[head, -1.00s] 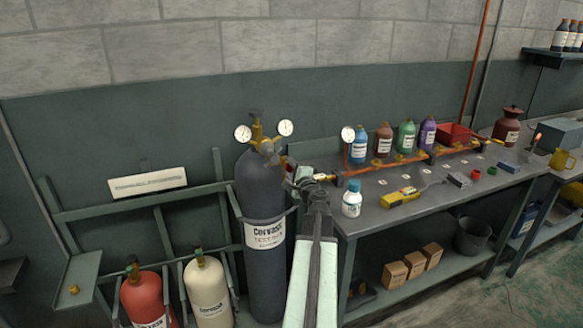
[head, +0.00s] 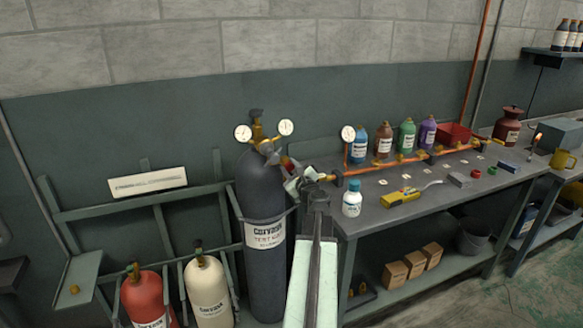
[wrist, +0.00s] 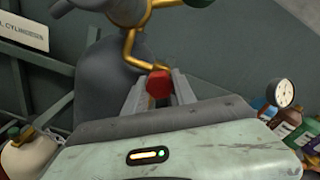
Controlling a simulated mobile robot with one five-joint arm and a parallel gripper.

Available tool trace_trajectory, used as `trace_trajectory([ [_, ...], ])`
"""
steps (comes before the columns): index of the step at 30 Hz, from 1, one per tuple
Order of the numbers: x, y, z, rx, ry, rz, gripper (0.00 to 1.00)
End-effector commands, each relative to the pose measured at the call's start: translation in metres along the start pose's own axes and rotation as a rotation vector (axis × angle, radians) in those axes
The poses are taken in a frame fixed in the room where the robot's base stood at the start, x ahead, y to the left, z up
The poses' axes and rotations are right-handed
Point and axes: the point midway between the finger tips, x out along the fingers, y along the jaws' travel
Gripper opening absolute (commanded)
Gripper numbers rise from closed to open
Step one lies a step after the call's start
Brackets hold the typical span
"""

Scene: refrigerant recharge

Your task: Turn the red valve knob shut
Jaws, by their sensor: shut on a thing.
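The red valve knob (wrist: 158,84) sits at the end of a brass fitting on the tall dark grey cylinder (head: 262,195). In the wrist view my gripper (wrist: 158,92) has a finger on each side of the knob and is shut on it. In the head view my gripper (head: 287,168) is at the right of the cylinder's top, just below the regulator, and largely hides the knob there. The brass regulator (head: 258,135) carries two white gauges (head: 242,132). How far the knob is turned cannot be told.
A grey bench (head: 400,195) stands at right with a copper pipe manifold (head: 390,163), a white bottle with a blue cap (head: 352,198) and a yellow tool (head: 402,196). A red cylinder (head: 146,298) and a cream cylinder (head: 208,290) stand at lower left in a green rack.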

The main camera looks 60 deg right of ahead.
Motion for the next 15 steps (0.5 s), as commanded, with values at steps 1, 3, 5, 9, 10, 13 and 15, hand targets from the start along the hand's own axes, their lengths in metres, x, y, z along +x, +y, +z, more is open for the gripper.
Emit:
trace_trajectory([
  [1,-0.0010,-0.0008,-0.0018,0.008,0.003,-0.002,0.00],
  [3,-0.0010,-0.0008,-0.0018,0.022,0.003,-0.002,0.00],
  [5,-0.0010,-0.0008,-0.0018,0.029,0.003,-0.002,0.00],
  [9,-0.0010,-0.0008,-0.0017,0.037,0.003,-0.002,0.00],
  [10,-0.0010,-0.0008,-0.0017,0.038,0.003,-0.002,0.00],
  [13,-0.0010,-0.0008,-0.0017,0.038,0.003,-0.002,0.00],
  [15,-0.0009,-0.0009,-0.0016,0.038,0.003,-0.002,0.00],
])
